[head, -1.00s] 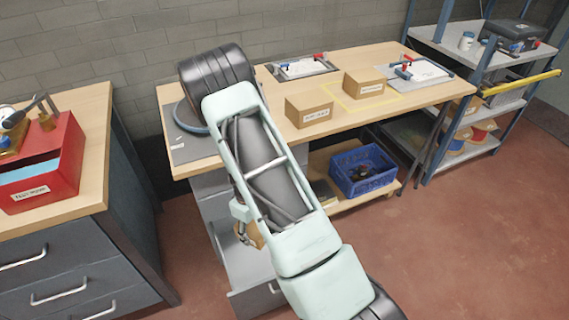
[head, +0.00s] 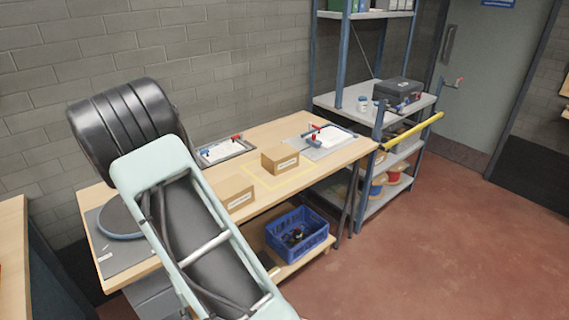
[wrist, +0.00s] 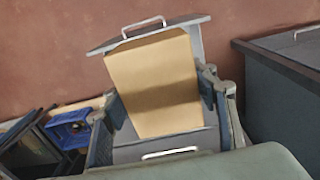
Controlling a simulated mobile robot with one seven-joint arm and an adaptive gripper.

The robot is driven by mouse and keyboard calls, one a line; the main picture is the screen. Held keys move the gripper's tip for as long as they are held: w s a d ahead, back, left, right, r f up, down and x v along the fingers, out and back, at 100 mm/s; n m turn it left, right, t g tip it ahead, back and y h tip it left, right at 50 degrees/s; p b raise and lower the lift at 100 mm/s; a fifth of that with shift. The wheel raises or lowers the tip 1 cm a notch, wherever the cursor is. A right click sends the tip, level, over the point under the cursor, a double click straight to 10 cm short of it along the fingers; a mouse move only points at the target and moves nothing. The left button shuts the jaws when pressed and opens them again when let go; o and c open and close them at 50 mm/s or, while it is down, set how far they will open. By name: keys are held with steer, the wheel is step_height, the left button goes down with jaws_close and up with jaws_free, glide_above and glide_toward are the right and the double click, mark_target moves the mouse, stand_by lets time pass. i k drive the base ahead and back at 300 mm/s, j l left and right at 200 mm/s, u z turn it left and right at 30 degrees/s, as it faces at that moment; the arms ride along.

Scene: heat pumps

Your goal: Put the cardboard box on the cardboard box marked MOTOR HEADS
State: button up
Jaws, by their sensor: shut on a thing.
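A plain cardboard box (wrist: 152,80) fills the middle of the wrist view, between the two fingers of my gripper (wrist: 160,98). My gripper is shut on it, above grey drawers with handles. In the head view my arm hides the gripper and this box. Two labelled cardboard boxes stand on the workbench (head: 330,160). One box (head: 231,197) is near the front edge, partly behind my arm. The other box (head: 281,161) stands farther right, in a yellow outline. Their labels are too small to read, so I cannot tell which is marked MOTOR HEADS.
A blue crate (head: 297,236) sits on the shelf below. A metal rack (head: 400,148) with a yellow bar stands right. Red floor (head: 450,240) is clear in front.

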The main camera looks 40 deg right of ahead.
mark_target(280, 151)
steer(key=i+l+z, duration=0.1)
steer(key=l, duration=0.35)
steer(key=i+l, duration=0.1)
steer(key=l, duration=0.35)
steer(key=i+l+z, duration=0.15)
steer(key=l, duration=0.25)
steer(key=l+z, duration=0.1)
steer(key=l, duration=0.35)
steer(key=i+l, duration=0.2)
steer(key=l, duration=0.2)
steer(key=i+l+z, duration=0.15)
steer(key=l, duration=0.3)
